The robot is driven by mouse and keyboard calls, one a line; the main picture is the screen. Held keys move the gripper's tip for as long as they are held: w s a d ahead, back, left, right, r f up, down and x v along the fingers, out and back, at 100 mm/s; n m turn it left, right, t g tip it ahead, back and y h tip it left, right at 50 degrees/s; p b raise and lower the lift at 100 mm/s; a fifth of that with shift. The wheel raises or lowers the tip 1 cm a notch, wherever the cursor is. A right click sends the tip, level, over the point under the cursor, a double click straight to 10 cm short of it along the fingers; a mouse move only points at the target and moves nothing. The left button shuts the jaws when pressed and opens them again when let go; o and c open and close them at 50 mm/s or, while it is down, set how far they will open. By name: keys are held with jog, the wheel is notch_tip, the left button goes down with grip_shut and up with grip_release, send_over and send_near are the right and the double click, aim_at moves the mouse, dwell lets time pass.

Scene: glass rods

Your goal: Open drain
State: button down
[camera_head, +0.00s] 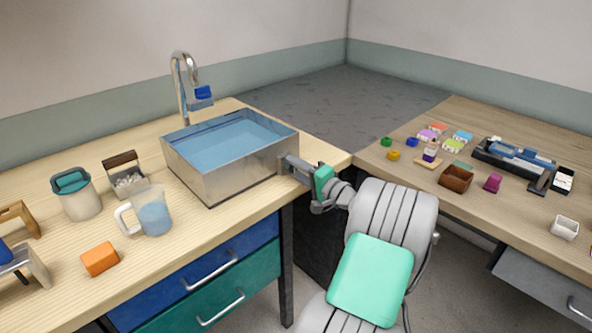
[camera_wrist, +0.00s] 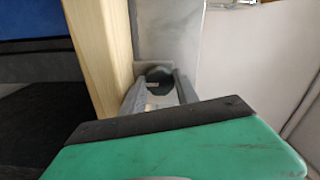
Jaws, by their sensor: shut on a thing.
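The metal sink basin (camera_head: 222,182) stands on the wooden counter and holds blue water (camera_head: 228,140). My gripper (camera_head: 287,165) is at the basin's right end wall. In the wrist view its two fingers (camera_wrist: 158,90) are shut on a small round dark knob (camera_wrist: 157,75) that sits low on the basin wall, beside the wooden counter edge. I take this knob to be the drain's handle. The fingers hide part of it, and in the head view my gripper covers it. How far it is turned cannot be told.
A faucet (camera_head: 183,88) with a blue handle stands behind the basin. A measuring jug (camera_head: 152,212), a lidded canister (camera_head: 78,195) and an orange block (camera_head: 100,259) are on the counter to the left. Small items crowd the right table (camera_head: 520,215).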

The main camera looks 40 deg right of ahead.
jog(key=shift+f, duration=0.15)
jog(key=c, duration=0.9)
grip_release()
jog(key=shift+p, duration=0.3)
